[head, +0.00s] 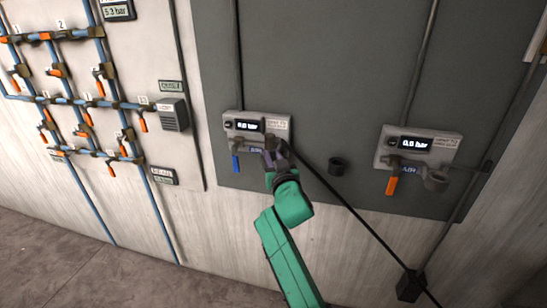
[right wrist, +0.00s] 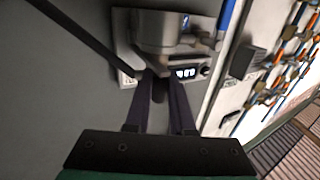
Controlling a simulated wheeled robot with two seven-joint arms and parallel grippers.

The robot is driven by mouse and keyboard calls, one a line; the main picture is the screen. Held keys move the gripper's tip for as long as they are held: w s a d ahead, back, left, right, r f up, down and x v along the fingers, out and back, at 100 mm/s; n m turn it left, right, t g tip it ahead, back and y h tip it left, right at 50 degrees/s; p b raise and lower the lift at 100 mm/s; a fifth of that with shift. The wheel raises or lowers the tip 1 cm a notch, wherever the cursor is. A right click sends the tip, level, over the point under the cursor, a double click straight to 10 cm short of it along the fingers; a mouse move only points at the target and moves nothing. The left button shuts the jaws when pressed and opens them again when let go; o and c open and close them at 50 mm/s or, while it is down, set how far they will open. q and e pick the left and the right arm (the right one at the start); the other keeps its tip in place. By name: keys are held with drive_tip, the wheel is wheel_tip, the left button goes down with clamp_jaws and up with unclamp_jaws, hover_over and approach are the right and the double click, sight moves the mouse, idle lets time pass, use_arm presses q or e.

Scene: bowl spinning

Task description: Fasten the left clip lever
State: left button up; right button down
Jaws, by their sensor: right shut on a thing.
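The left grey panel box (head: 245,138) reads 0.0 bar. It has a blue lever (head: 235,162) hanging down at its left. My right gripper (head: 271,158) is at the box's lower right and largely hides the fitting there. In the right wrist view, which shows the box upside down, my fingers (right wrist: 163,85) close together just below a grey metal fitting (right wrist: 165,32). A dark piece (right wrist: 160,92) shows between them; I cannot tell whether it is the clip lever. The blue lever also shows there (right wrist: 227,14). My left gripper is not in view.
A second 0.0 bar box (head: 425,137) with an orange lever (head: 392,185) is right. Pipes with valves (head: 90,105) fill the left wall.

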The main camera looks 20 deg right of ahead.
drive_tip(key=c, duration=0.8)
unclamp_jaws()
drive_tip(key=shift+a, duration=0.1)
drive_tip(key=shift+o, duration=0.2)
drive_tip(key=s+b, duration=0.2)
drive_tip(key=s, duration=1.2)
drive_tip(key=shift+s+a, duration=0.25)
drive_tip(key=shift+a, duration=0.1)
